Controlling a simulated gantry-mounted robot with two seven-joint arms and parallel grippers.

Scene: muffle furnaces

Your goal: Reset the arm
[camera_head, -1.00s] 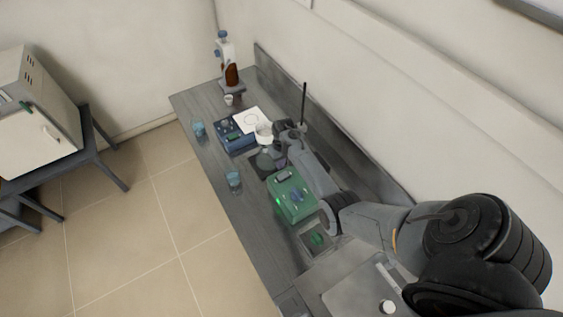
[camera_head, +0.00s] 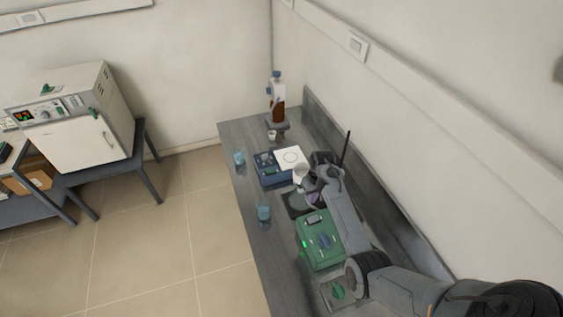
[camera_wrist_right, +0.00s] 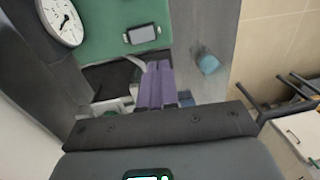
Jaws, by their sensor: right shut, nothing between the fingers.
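My right arm reaches in from the lower right of the head view, over the bench. My right gripper (camera_head: 314,190) is above the bench near a dark plate, behind the green device (camera_head: 320,240). In the right wrist view its purple fingers (camera_wrist_right: 156,87) are together with nothing between them. The green device also shows at the top of the wrist view (camera_wrist_right: 105,35). My left gripper is not in view.
The grey bench (camera_head: 245,205) holds blue beakers (camera_head: 264,213) (camera_head: 239,158), a blue device (camera_head: 268,175) and a brown bottle (camera_head: 278,108). A wall runs along its right side. A white furnace (camera_head: 85,135) stands at left. Open floor lies between.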

